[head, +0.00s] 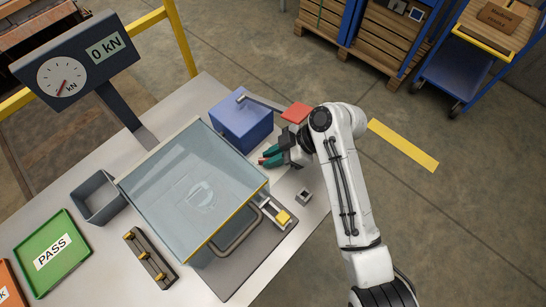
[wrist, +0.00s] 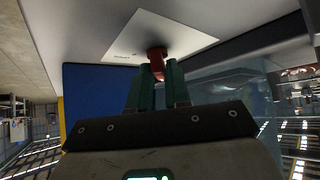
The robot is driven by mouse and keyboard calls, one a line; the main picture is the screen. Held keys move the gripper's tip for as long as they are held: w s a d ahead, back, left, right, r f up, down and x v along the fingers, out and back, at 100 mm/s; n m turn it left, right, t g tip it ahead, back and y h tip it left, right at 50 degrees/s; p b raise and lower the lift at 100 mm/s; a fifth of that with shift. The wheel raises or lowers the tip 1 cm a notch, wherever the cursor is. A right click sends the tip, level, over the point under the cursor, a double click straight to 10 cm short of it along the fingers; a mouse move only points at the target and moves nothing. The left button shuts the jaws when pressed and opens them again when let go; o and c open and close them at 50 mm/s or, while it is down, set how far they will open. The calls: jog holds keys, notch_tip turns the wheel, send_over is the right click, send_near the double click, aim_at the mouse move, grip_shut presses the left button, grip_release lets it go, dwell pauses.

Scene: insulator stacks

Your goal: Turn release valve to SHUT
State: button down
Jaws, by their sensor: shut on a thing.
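The release valve (wrist: 157,58) shows in the wrist view as a small red handle standing out from a white plate (wrist: 190,35). The lettering on the plate is too small to read, so I cannot tell the valve's setting. My gripper (wrist: 160,80) has its green fingers shut on the red handle, one on each side. In the head view my gripper (head: 267,157) is beside the clear-covered box, in front of the blue block, and the handle is mostly hidden between the fingers.
The clear cover (head: 190,180) stands close left of my gripper, and the blue block (head: 242,122) is just behind it. A red pad (head: 297,112) and a small grey block (head: 304,196) are nearby. The gauge (head: 75,72) reads 0 kN. A green PASS tray (head: 52,252) is at left.

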dwell(0.4)
jog(key=c, duration=1.2)
grip_release()
jog(key=shift+o, duration=0.2)
jog(key=v, duration=1)
jog(key=shift+w+d+r+b, duration=0.15)
jog(key=shift+d+r+b, duration=0.15)
jog(key=shift+b, duration=0.1)
